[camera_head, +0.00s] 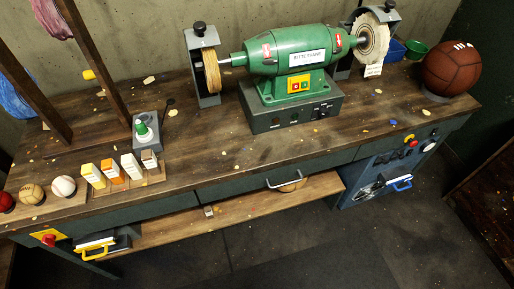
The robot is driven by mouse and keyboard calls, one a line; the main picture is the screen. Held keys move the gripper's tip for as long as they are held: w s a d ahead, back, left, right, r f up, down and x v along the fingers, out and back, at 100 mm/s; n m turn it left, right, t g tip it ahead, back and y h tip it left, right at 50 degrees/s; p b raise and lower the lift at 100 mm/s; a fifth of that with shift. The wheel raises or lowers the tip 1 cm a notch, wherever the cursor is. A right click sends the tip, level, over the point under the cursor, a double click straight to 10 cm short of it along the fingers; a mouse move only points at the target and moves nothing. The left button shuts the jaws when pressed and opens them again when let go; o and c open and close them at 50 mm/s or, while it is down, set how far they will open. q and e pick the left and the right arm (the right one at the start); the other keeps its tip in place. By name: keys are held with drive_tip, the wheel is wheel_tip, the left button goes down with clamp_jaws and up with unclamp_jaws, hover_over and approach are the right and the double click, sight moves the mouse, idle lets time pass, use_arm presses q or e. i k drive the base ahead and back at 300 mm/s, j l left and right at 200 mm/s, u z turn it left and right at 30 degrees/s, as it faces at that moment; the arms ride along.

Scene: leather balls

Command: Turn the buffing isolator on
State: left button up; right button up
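No switch carries a label I can read as the buffing isolator. A red knob on a yellow plate (48,239) sits on the bench front at far left. Another red and yellow control (409,140) sits on the right front panel, beside dark switches and a round white dial (428,146). A yellow handle (94,250) shows at lower left. Switch positions are too small to tell. The green buffing machine (295,52) stands on the bench with small controls on its base. I see neither gripper.
The wooden bench (215,135) holds a brown ball (451,69) at right and smaller balls (32,194) at left. Small boxes (113,171) and a grey box with a green knob (146,131) stand at left. A lower shelf (235,213) runs beneath. The floor in front is clear.

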sight(49, 239)
drive_tip(key=u, duration=2)
drive_tip(key=l+z, duration=0.15)
drive_tip(key=z, duration=1.9)
drive_tip(key=k+u, duration=0.1)
drive_tip(key=u, duration=2.1)
